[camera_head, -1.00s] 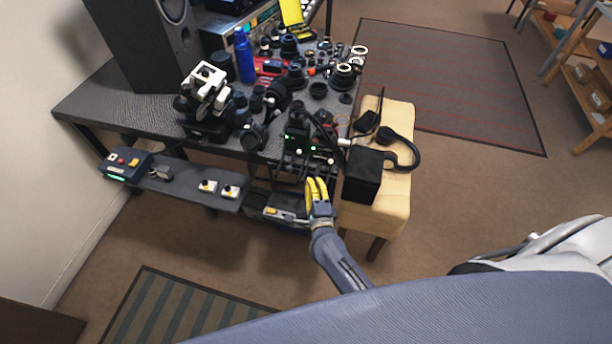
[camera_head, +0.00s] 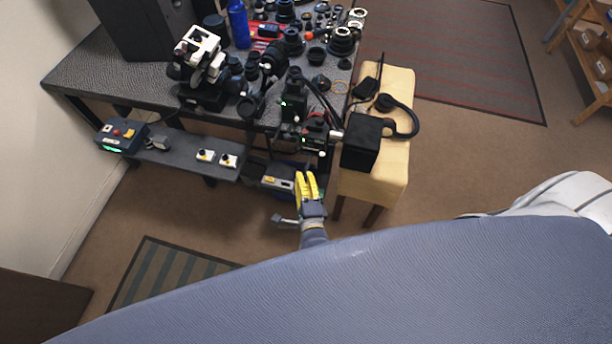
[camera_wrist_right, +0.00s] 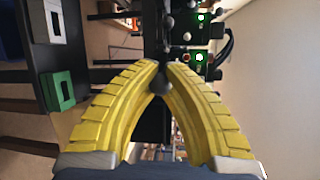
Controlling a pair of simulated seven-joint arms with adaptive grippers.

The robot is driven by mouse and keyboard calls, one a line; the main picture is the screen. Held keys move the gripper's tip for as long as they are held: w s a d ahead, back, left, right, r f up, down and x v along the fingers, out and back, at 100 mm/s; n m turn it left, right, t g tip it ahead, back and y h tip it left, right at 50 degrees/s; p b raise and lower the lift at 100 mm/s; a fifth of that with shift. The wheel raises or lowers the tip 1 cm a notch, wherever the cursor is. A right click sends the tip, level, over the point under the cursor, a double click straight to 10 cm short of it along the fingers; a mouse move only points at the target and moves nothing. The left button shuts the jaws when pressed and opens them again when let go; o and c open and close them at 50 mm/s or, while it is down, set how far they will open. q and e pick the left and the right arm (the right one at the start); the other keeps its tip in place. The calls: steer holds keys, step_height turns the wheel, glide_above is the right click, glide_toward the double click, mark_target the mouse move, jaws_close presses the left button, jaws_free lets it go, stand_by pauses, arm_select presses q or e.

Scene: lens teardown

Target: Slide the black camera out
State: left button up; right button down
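A black camera-like body (camera_head: 251,106) sits at the table's front edge, right of the white microscope-like device. I cannot tell for sure that it is the task's camera. My right gripper (camera_head: 305,174) has yellow fingers and is below the front edge of the table, left of the cream stool. In the right wrist view its fingertips (camera_wrist_right: 164,64) lean in close together with a narrow gap. A dark rounded knob (camera_wrist_right: 163,86) shows in that gap; whether it is held or lies behind is unclear. My left gripper is not in view.
Black equipment with green lights (camera_head: 313,140) stands at the table's front right. A black box (camera_head: 362,142) and headphones (camera_head: 402,115) lie on the cream stool (camera_head: 376,184). A low shelf (camera_head: 180,152) holds small switch boxes.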

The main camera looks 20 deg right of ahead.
steer(key=c, duration=1.6)
jaws_free()
steer(key=shift+s, duration=0.3)
steer(key=o, duration=0.4)
steer(key=shift+w, duration=0.15)
steer(key=v, duration=1.2)
steer(key=s+f+n+g+y, duration=0.3)
steer(key=f+n, duration=0.5)
steer(key=f, duration=0.7)
steer(key=s+f+n+g+y, duration=0.3)
steer(key=f+n, duration=0.5)
steer(key=f, duration=0.6)
steer(key=s+d+f+n+g+h, duration=0.1)
steer(key=s+d+f+n+g, duration=0.3)
steer(key=s+d+f, duration=0.3)
steer(key=s+d+f+n+g+h, duration=0.2)
steer(key=s+d+f+n+g, duration=0.3)
steer(key=s+f, duration=0.7)
steer(key=s+d, duration=0.2)
steer(key=s, duration=0.1)
steer(key=shift+s+n, duration=0.3)
